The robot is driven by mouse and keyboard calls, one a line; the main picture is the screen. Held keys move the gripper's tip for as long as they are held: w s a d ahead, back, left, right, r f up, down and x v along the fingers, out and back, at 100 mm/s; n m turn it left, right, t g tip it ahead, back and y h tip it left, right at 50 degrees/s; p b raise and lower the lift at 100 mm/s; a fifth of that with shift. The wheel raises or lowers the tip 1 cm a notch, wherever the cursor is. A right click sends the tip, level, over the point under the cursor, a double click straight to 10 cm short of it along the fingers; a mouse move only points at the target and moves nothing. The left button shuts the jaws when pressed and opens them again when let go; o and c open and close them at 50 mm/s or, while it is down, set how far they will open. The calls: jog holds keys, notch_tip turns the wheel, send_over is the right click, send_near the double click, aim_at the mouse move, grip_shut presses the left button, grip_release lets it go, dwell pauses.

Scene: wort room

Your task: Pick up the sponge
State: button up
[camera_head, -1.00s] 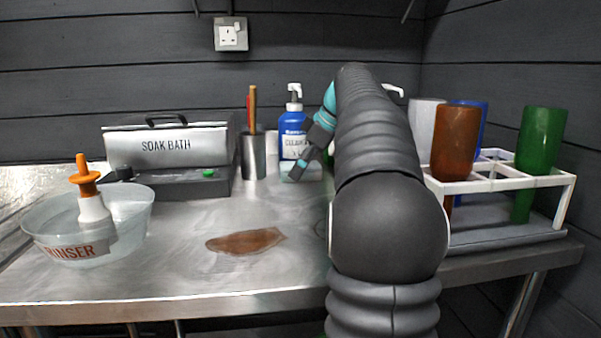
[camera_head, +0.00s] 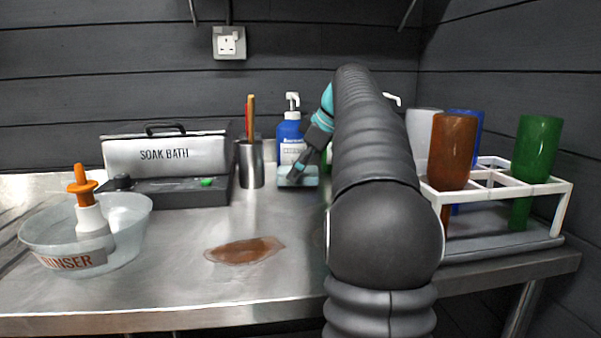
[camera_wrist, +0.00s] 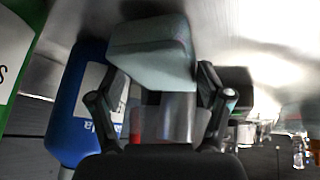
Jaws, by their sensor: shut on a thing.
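The sponge (camera_head: 298,180) is a pale blue-green block in front of the blue pump bottle (camera_head: 291,140) in the head view. In the wrist view the sponge (camera_wrist: 150,52) is large and spans the space between the fingertips. My gripper (camera_head: 301,171) is at the sponge, and in the wrist view my gripper (camera_wrist: 156,78) is shut on it, a finger on each side. I cannot tell whether the sponge's underside touches the table. My arm hides part of the area to the right of the bottle.
The steel table (camera_head: 170,285) has a brown spill (camera_head: 245,251) at its front. A clear rinser bowl (camera_head: 128,225), a soak bath (camera_head: 165,160) and a steel cup (camera_head: 251,165) stand left. A white rack (camera_head: 540,188) with coloured tumblers stands right. The table's middle is otherwise clear.

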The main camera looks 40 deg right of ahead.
notch_tip(320, 180, up, 2)
jog(key=shift+r, duration=0.1)
jog(key=s+a+b, duration=0.2)
jog(key=s+a, duration=0.4)
jog(key=s+a+b, duration=0.2)
jog(key=s+a, duration=0.4)
jog(key=a, duration=0.1)
jog(key=shift+s+a, duration=0.1)
jog(key=shift+c, duration=0.2)
